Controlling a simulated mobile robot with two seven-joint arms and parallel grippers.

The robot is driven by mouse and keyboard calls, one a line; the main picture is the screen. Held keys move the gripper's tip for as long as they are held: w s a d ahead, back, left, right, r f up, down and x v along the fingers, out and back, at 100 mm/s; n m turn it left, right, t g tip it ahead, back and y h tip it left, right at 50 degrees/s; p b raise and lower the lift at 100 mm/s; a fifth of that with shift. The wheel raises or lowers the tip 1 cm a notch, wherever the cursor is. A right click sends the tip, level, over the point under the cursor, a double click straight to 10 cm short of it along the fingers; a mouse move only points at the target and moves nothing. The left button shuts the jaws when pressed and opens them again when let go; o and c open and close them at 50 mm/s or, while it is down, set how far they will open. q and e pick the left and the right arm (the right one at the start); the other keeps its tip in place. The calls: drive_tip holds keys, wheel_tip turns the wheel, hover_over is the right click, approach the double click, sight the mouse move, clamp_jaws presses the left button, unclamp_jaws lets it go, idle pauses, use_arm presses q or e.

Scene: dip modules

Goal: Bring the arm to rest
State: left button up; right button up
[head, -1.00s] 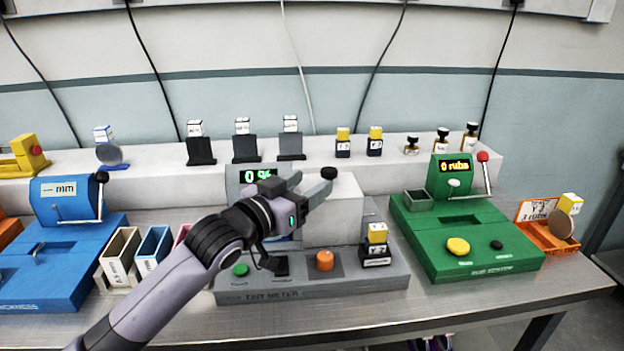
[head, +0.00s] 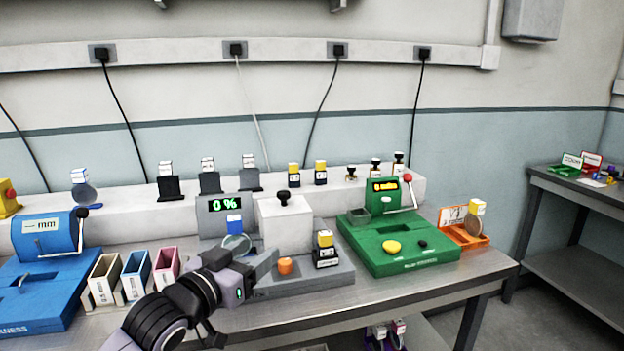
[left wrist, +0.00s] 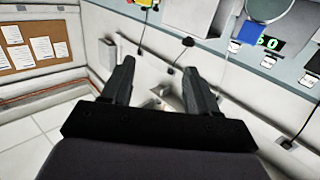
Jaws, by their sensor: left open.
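My left gripper (head: 262,266) is in front of the grey meter station (head: 320,280), over its front left part in the head view. Its two fingers are apart with nothing between them, and the wrist view also shows the open fingers (left wrist: 160,90). The arm comes in from the bottom left and hides part of the station. The station's display (head: 224,204) reads 0 %. A clear round disc with a blue tab (head: 235,226) stands below the display. My right gripper is not in view.
A blue machine (head: 45,240) and several narrow bins (head: 137,272) stand at the left. A green machine (head: 400,240) and an orange tray (head: 463,228) stand at the right. Small stamps and blocks line the white ledge (head: 330,190). A second table (head: 580,190) is far right.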

use_arm(q)
drive_tip(key=s+a+f+n+g+y, duration=0.1)
drive_tip(key=s+a+f+g+y, duration=0.15)
drive_tip(key=s+f, duration=0.55)
drive_tip(key=s+a+f+n+g+y, duration=0.1)
drive_tip(key=s+a+f+g+y, duration=0.15)
drive_tip(key=s+f, duration=0.55)
drive_tip(key=s+a+f+n+g+y, duration=0.1)
drive_tip(key=s+a+f+g+y, duration=0.25)
drive_tip(key=s, duration=0.55)
drive_tip(key=s+a+f+n+g+h, duration=0.1)
drive_tip(key=s+a+f+g, duration=0.25)
drive_tip(key=s+f, duration=0.45)
drive_tip(key=w+d+f+t+h, duration=0.1)
drive_tip(key=w+d+f+t, duration=0.1)
drive_tip(key=w+f+t, duration=0.2)
wheel_tip(320, 180, down, 2)
drive_tip(key=t, duration=0.3)
drive_tip(key=shift+w+f+m, duration=0.2)
drive_tip(key=shift+w+m, duration=0.05)
drive_tip(key=shift+m, duration=0.15)
